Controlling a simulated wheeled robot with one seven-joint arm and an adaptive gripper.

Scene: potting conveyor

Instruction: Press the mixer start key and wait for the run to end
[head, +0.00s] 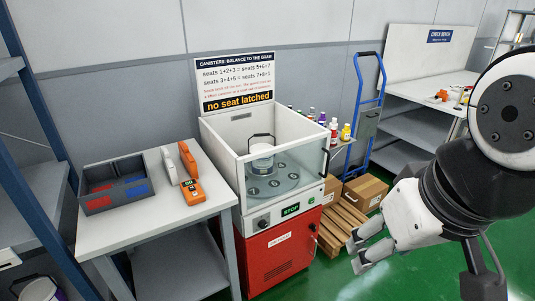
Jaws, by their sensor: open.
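The mixer (232,178) is a white open-topped cabinet with clear sides on a red base. Inside, a round grey plate (290,184) with several dark seats carries one pale canister (262,158) with a dark handle. The front panel has a dark knob (263,222), a display (290,210) with green letters that seem to read STOP, and a small green spot (312,200) that may be the start key; it is too small to be sure. My gripper (357,255) is open and empty, to the right of the mixer and apart from it.
A sign (236,82) behind the mixer reads "no seat latched". The left table (125,234) holds a grey bin (115,195) and an orange handheld device (192,192). Boxes (363,190), a pallet (340,228) and a blue hand truck (377,110) stand right of the mixer. Green floor is clear in front.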

